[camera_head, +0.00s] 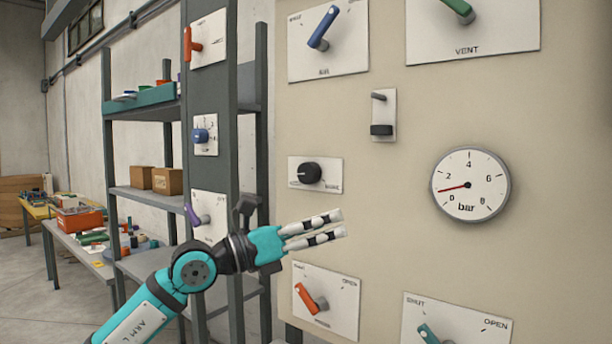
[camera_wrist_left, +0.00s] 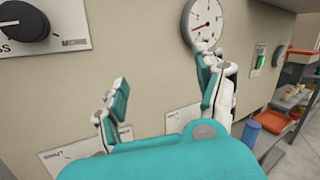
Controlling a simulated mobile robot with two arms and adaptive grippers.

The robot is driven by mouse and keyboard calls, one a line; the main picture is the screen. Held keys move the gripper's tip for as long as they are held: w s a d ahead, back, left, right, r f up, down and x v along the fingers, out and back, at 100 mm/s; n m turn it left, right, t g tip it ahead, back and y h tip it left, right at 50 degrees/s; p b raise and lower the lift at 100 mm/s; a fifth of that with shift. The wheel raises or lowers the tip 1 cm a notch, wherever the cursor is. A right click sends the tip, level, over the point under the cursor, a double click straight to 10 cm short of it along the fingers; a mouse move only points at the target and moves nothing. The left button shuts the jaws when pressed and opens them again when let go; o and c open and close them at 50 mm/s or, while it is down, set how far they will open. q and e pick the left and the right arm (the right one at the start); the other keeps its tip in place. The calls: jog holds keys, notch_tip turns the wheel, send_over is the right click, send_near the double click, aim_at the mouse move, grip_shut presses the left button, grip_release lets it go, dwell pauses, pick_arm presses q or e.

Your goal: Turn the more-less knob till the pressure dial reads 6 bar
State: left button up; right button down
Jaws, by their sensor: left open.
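The more-less knob (camera_head: 310,173) is a round black knob on a white plate on the beige panel. In the left wrist view the black knob (camera_wrist_left: 22,20) sits at the top left, with its plate's label partly readable. The round white pressure dial (camera_head: 470,184) is to the right of the knob; its red needle points left, between 0 and 2, near 1 bar. The dial (camera_wrist_left: 204,22) also shows at the top of the left wrist view. My left gripper (camera_head: 338,224) is open and empty, below and right of the knob, apart from it. My right gripper is not in view.
An orange lever (camera_head: 310,299) is below the gripper and a green lever (camera_head: 430,334) is at lower right. A small black slider (camera_head: 381,129) and a blue lever (camera_head: 322,28) are above. Grey shelves (camera_head: 150,112) stand left. The panel between knob and dial is bare.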

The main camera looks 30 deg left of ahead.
pick_arm(q)
jog(key=s+a+r+t+y, duration=0.1)
jog(key=s+a+r+y, duration=0.1)
jog(key=a+r+y, duration=0.4)
jog(key=s+a+r+y, duration=0.2)
jog(key=a+y, duration=0.1)
jog(key=a, duration=0.4)
jog(key=n+p, duration=0.1)
jog(key=p, duration=0.8)
send_near(305, 173)
jog(key=shift+y, duration=0.4)
jog(key=w, duration=0.5)
jog(key=w+d, duration=0.1)
jog(key=w, duration=0.2)
jog(key=shift+w+r, duration=0.25)
jog(key=shift+w, duration=0.05)
jog(key=shift+w+f, duration=0.1)
jog(key=shift+w, duration=0.45)
jog(key=c, duration=1.2)
jog(key=shift+o, duration=0.2)
